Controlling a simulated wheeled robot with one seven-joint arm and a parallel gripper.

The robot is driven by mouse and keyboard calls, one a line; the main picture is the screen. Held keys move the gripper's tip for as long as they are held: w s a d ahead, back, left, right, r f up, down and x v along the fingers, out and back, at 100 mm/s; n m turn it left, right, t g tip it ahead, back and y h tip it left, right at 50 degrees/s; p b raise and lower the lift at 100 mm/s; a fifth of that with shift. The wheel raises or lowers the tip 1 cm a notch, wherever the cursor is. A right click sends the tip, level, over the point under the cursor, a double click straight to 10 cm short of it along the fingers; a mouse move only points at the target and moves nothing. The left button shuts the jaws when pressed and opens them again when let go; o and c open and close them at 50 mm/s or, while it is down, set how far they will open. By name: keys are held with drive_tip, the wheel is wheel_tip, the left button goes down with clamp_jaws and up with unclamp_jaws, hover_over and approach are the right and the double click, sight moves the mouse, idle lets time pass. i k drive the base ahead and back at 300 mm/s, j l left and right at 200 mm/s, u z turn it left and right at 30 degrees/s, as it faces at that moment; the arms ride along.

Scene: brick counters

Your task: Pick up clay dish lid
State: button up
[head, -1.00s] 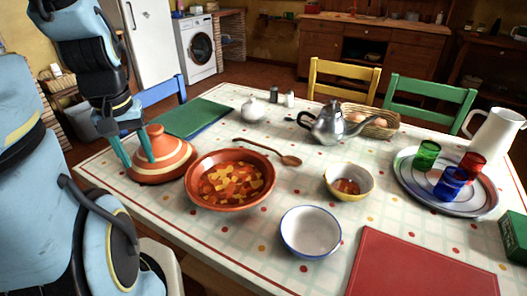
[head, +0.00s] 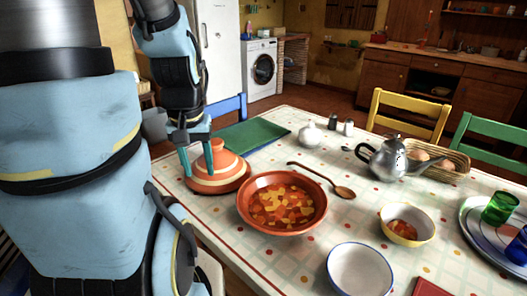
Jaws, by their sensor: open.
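The clay dish lid (head: 222,172) is an orange cone with pale bands and a short knob on top. It sits on the patterned tablecloth at the table's left side. My gripper (head: 196,165) points down at the lid, with two teal fingers spread apart. One finger is at the lid's left side and the other is close to the knob. I cannot tell whether either finger touches the lid. Nothing shows between the fingertips as held. A terracotta dish of stew (head: 249,228) stands open to the right of the lid.
A green board (head: 250,135) lies behind the lid. A wooden spoon (head: 343,191), a white lidded pot (head: 309,134), a metal teapot (head: 385,163), a yellow-rimmed bowl (head: 407,237) and a blue-rimmed white bowl (head: 360,272) stand to the right. Chairs surround the table.

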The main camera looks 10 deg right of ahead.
sight(232, 170)
drive_tip(key=k+l+u, duration=0.1)
drive_tip(key=u, duration=0.3)
drive_tip(key=k+l+u, duration=0.15)
drive_tip(key=u, duration=0.2)
drive_tip(key=k+l+u, duration=0.1)
drive_tip(key=u, duration=0.3)
drive_tip(key=k, duration=0.05)
